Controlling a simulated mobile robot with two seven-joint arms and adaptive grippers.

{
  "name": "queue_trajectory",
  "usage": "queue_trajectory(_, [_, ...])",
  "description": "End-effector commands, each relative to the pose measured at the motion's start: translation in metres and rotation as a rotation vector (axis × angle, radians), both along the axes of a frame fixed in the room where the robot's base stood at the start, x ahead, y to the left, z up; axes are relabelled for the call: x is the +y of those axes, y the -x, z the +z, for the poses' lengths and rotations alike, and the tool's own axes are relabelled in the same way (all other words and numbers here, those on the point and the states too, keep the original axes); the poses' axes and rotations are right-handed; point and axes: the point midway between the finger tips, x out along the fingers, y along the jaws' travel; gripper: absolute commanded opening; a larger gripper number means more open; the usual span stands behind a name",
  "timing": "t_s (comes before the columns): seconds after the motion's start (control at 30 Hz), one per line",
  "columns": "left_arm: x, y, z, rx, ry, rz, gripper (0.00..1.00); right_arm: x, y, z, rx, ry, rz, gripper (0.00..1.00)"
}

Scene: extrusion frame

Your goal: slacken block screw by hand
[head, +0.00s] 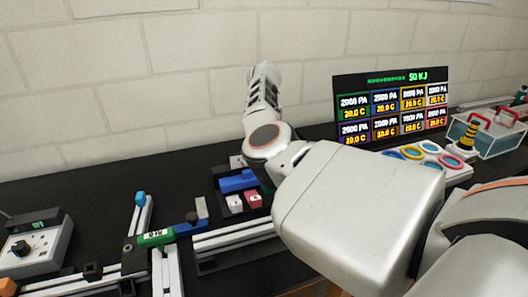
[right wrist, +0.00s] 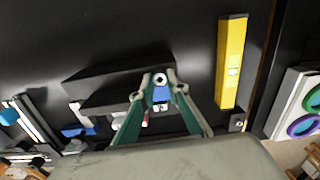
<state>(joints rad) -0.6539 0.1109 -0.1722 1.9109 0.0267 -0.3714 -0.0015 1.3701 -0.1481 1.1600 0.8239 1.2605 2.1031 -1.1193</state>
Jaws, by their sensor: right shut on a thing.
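In the right wrist view my right gripper (right wrist: 159,84) has its two green fingers reaching forward, their grey tips on either side of a small round pale head with a dark centre, which looks like the block screw (right wrist: 160,77). The tips are shut on it. A blue block (right wrist: 160,95) shows between the fingers, just below the round head. In the head view my right arm's big white link covers the right gripper. A blue block (head: 238,182) shows there beside my arm. My left gripper is in neither view.
A yellow bar (right wrist: 232,62) lies to the right of the gripper. White and pink blocks (head: 253,200) sit by the extrusion rails (head: 235,236). A grey box with a knob (head: 35,247) stands at left. A display (head: 392,105) and a ring-button panel (head: 430,155) stand at right.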

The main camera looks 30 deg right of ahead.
Motion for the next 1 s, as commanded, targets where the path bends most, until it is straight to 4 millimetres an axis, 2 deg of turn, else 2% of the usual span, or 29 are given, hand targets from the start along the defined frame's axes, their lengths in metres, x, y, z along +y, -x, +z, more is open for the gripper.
queue_trajectory(0.27, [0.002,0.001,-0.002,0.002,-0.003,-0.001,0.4,0.001,0.001,-0.002,0.003,-0.002,0.0,0.0])
queue_trajectory(0.3, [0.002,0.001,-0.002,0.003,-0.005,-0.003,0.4,0.001,0.001,-0.002,0.003,-0.002,0.0,0.22])
queue_trajectory(0.33, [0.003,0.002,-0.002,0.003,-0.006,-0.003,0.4,0.001,0.001,-0.002,0.003,-0.002,0.0,0.3])
queue_trajectory(0.37, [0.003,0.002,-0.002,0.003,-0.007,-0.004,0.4,0.001,0.001,-0.002,0.003,-0.002,0.0,0.32])
queue_trajectory(0.77, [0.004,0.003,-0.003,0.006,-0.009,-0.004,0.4,0.0,0.0,0.004,0.0,-0.001,-0.001,0.32])
queue_trajectory(0.87, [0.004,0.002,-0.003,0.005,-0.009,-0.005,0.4,0.0,-0.001,0.017,-0.002,-0.001,0.0,0.32])
queue_trajectory(1.0, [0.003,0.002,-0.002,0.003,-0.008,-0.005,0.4,0.0,-0.001,0.043,-0.003,-0.001,-0.001,0.32])
